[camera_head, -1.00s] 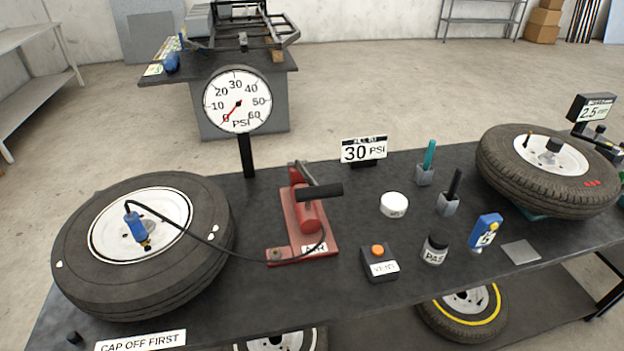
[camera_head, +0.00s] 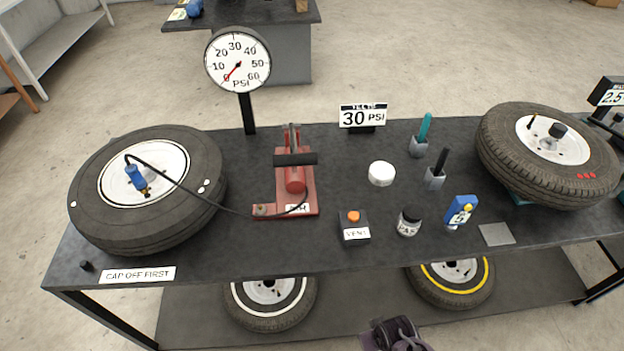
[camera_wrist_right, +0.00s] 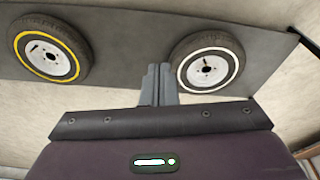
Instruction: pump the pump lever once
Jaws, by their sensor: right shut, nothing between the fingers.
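The red pump (camera_head: 294,184) stands on the workbench left of centre in the head view. Its pump lever (camera_head: 296,159) is a raised arm with a black crossbar handle over the pump body. A black hose joins the pump to a blue chuck (camera_head: 136,178) on the left tyre (camera_head: 206,160). The gauge (camera_head: 238,60) needle points near 0. My right gripper shows only partly at the bottom edge of the head view, below the bench's front edge and well away from the lever. In the right wrist view its fingers (camera_wrist_right: 158,72) are together and empty. My left gripper is not visible.
A vent box (camera_head: 355,228), a paste jar (camera_head: 408,222), a white lid (camera_head: 382,173) and a blue gauge (camera_head: 460,212) lie right of the pump. A 30 PSI sign (camera_head: 363,117) stands behind. Tyres lie on the lower shelf (camera_head: 360,300).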

